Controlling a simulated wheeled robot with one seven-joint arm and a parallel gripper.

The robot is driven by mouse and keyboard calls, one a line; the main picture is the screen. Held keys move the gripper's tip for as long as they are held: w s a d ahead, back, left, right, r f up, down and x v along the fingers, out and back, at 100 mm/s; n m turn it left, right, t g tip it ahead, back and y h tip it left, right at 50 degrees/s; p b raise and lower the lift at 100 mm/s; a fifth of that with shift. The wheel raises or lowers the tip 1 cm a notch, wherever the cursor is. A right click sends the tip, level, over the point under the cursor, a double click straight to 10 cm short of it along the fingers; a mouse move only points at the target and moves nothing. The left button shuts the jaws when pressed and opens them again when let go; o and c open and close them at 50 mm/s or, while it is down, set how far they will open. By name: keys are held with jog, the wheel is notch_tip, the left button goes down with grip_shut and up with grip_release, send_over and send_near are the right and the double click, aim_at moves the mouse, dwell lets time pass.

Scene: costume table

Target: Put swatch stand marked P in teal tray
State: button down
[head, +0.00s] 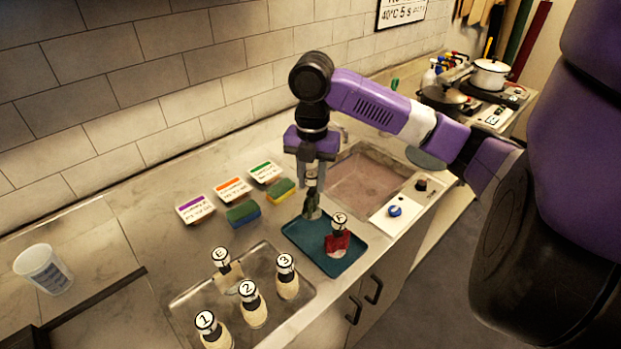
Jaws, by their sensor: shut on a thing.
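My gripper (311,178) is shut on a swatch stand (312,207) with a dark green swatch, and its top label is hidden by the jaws. The held stand is upright at the back left part of the teal tray (335,266); I cannot tell whether it touches the tray. A swatch stand with a red swatch (337,244) stands in the same tray, right of the held stand. Its round label is small; the letter looks like R or P, and I cannot tell which.
A metal tray (183,303) at the front left holds several stands marked E, 1, 2 and 3. Sponges (242,214) and small labelled boxes (196,208) lie behind. A sink (372,180) and a blue knob (394,211) are on the right. A white cup (42,270) stands far left.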

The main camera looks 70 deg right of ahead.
aim_at(312, 193)
jog(key=shift+f+b, duration=2.05)
jog(key=shift+f, duration=0.95)
jog(key=shift+f+b, duration=0.4)
jog(key=shift+f, duration=0.1)
jog(key=c, duration=1)
grip_release()
jog(key=o, duration=0.4)
